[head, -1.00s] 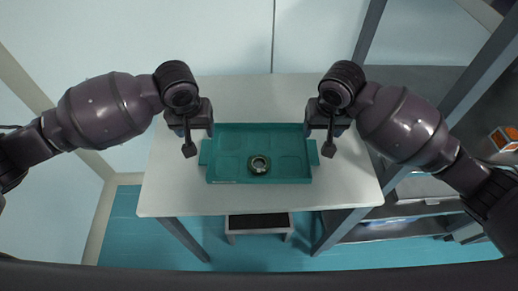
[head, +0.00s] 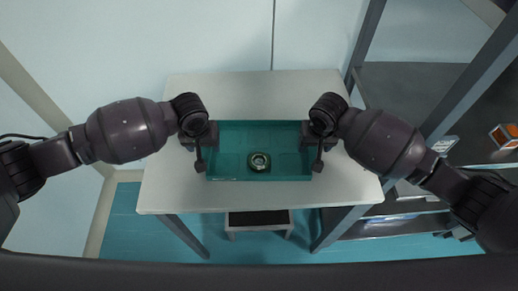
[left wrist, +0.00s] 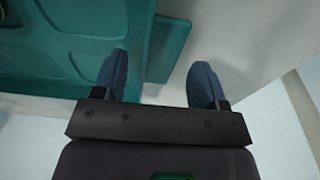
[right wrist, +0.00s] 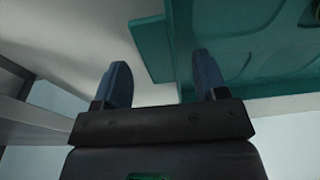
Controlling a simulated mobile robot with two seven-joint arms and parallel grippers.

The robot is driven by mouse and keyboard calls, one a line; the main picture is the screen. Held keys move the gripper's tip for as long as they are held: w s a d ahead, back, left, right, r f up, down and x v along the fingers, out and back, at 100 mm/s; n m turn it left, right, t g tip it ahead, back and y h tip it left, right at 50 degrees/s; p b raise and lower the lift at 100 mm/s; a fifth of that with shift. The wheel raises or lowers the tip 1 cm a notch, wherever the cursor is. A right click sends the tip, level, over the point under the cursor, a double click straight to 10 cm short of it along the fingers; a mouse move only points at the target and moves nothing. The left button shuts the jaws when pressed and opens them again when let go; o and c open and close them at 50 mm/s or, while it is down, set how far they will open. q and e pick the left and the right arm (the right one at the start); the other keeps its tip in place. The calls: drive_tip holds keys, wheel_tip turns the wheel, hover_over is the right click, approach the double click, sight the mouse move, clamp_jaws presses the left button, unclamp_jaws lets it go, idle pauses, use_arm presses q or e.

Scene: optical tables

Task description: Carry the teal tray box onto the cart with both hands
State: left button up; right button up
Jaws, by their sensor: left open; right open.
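The teal tray box (head: 230,172) sits flat on the white table, with a round dark green and metal part (head: 259,162) inside it. My left gripper (head: 200,165) is at its left end and my right gripper (head: 318,163) at its right end. In the left wrist view the open fingers (left wrist: 158,85) stand either side of the tray's side tab (left wrist: 165,50), one finger over the tray side. In the right wrist view the open fingers (right wrist: 162,85) likewise flank the other tab (right wrist: 150,48). Whether the fingers touch the tray cannot be told.
The white table (head: 240,200) has bare room around the tray. A low dark-topped step or stool (head: 258,219) shows below its front edge. A grey shelf unit (head: 410,90) with posts stands at the right, holding an orange-marked box (head: 503,136).

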use_arm(q)
drive_tip(key=shift+f, duration=0.2)
use_arm(e)
drive_tip(key=shift+f, duration=0.25)
use_arm(q)
drive_tip(key=shift+c, duration=0.3)
use_arm(e)
drive_tip(key=shift+c, duration=0.3)
use_arm(q)
drive_tip(key=c, duration=1.1)
use_arm(e)
drive_tip(key=c, duration=1.1)
use_arm(q)
drive_tip(key=shift+o, duration=0.2)
use_arm(e)
drive_tip(key=shift+o, duration=0.2)
